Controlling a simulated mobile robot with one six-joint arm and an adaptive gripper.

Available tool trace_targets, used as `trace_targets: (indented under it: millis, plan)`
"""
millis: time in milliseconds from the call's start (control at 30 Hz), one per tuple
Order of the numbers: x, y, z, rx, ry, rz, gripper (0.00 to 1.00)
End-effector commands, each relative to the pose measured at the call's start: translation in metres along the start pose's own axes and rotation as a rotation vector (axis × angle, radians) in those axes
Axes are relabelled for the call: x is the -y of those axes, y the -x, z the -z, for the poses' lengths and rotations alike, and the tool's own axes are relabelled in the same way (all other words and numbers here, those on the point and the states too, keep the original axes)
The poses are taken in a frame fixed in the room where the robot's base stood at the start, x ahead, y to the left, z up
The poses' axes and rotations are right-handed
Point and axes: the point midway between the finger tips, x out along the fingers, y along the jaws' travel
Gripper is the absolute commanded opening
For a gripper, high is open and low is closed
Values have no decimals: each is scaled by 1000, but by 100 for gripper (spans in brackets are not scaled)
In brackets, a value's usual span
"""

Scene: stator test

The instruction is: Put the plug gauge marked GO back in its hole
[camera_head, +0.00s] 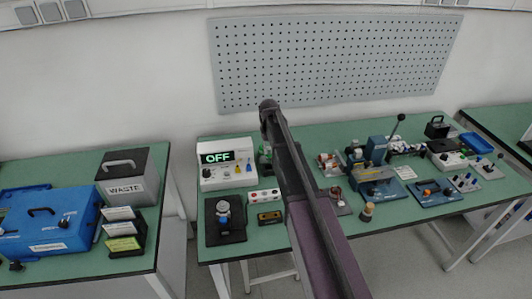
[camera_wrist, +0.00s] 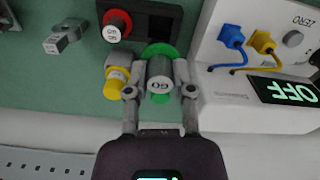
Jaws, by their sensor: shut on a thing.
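My gripper (camera_wrist: 160,88) is shut on a grey cylindrical gauge (camera_wrist: 160,71) in the wrist view. Its face reads GO, upside down, and green parts show behind and below it. A red-ringed gauge (camera_wrist: 118,23) with a grey marked face stands up and left of it. Its lettering is too small to read surely. A dark block (camera_wrist: 165,25) lies beside the red gauge. In the head view my arm hides the gripper and most of this spot.
A yellow capped thing (camera_wrist: 118,76) stands close to my left finger. A white meter (camera_head: 226,172) reading OFF, with blue and yellow plugs, stands close on the other side. A small grey part (camera_wrist: 66,37) lies farther left. Several fixtures (camera_head: 376,165) crowd the bench's right.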

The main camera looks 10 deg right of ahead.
Motion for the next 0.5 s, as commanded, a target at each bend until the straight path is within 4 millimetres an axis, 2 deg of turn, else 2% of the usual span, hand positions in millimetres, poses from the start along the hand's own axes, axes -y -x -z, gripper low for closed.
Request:
trace_targets:
  millis: [500]
  plan:
    - [0, -4, 0, 0, 1, 0, 0]
